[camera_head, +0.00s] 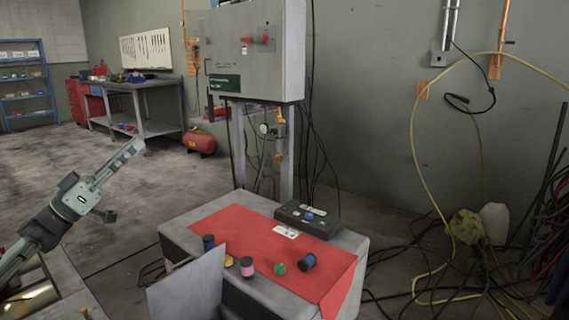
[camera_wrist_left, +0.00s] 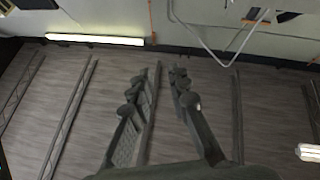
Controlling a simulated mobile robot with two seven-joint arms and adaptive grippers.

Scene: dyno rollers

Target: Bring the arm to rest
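My left arm comes in from the left of the head view. Its gripper (camera_head: 122,181) is raised in the air, left of the red-covered table and apart from it. In the left wrist view the two dark fingers (camera_wrist_left: 166,76) stand apart with an empty gap between them. The wrist camera looks up at the ceiling, and nothing is held. My right arm and gripper are not in view.
A grey table with a red mat (camera_head: 240,224) stands at the front. It carries a dark control box (camera_head: 318,222), a blue-and-black roller (camera_head: 308,260), a pink-and-black one (camera_head: 246,268) and a green piece (camera_head: 280,268). A grey panel (camera_head: 190,290) stands before it. Cables lie right.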

